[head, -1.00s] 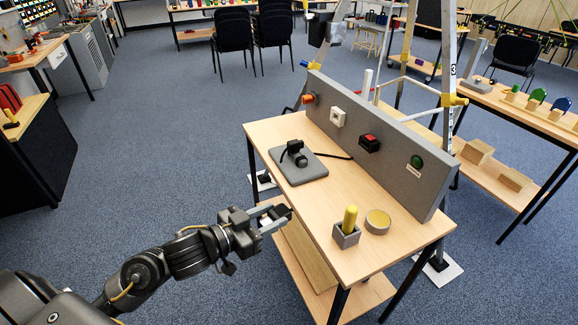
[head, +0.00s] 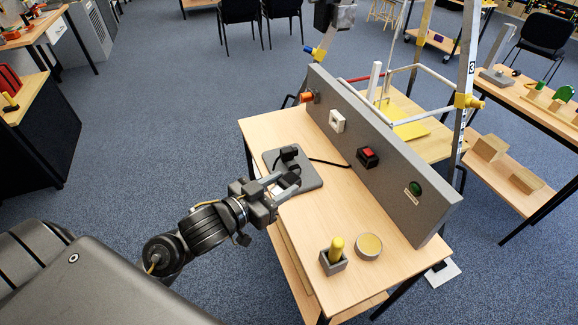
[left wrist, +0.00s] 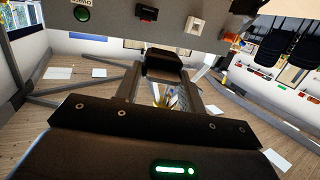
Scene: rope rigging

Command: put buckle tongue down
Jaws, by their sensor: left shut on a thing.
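My left gripper (head: 291,181) is shut on the black buckle tongue, a small dark piece between its fingertips. The tongue (left wrist: 163,66) shows more clearly in the left wrist view, as a black block across the ends of the two fingers. In the head view the gripper is over the near edge of a grey pad (head: 312,176) on the wooden table. A black buckle body (head: 290,156) stands on the pad just beyond the fingertips, and a black strap runs from it toward the panel. I cannot tell whether the tongue touches the pad. My right gripper is not in view.
A grey upright panel (head: 385,170) with a red switch (head: 368,154) and a green button (head: 414,188) runs along the table's far side. A grey holder with a yellow peg (head: 336,247) and a round tin (head: 369,245) stand at the near right. The table between is clear.

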